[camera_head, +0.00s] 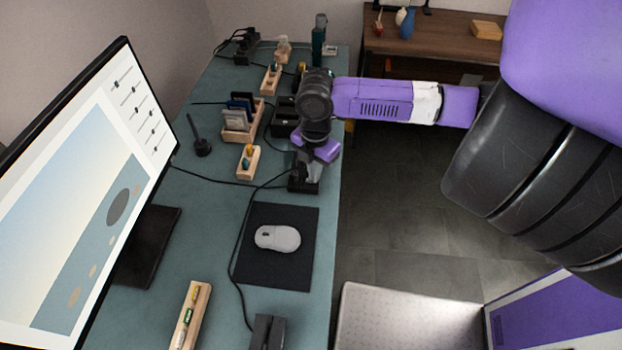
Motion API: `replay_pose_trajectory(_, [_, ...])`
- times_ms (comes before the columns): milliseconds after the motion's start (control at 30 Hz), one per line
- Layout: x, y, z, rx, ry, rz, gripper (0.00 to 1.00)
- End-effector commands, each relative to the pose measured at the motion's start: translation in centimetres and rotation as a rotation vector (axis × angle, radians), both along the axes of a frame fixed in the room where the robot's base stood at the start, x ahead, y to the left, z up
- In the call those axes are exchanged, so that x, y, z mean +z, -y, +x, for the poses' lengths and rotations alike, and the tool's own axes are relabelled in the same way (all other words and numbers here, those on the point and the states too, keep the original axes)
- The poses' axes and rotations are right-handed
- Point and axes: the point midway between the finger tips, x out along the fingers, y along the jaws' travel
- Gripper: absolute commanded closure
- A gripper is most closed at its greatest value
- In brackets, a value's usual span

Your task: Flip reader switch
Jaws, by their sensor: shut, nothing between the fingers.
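My purple and black arm reaches in from the right over the table. My gripper (310,173) points down, shut and empty, at the right edge of the teal table (217,213). It is right over a small black device (299,186) with a cable, which may be the reader. The gripper hides most of this device, and I see no switch on it. I cannot tell whether the fingertips touch it. Another black box (282,124) sits just behind, partly hidden by my arm.
A white mouse (278,238) lies on a black mat (272,275) in front of the gripper. A monitor (100,190) stands at the left. Wooden holders (249,162) and a card rack (240,132) stand left of my gripper. Cables cross the table.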

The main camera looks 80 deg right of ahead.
Motion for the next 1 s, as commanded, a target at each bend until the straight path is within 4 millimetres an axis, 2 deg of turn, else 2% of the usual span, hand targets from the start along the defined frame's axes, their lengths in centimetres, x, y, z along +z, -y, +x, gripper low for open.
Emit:
replay_pose_trajectory(433, [-0.2,0.0,0.0,0.000,0.000,0.000,1.00])
replay_pose_trajectory(1000, [3.9,0.0,0.0,0.000,0.001,0.000,1.00])
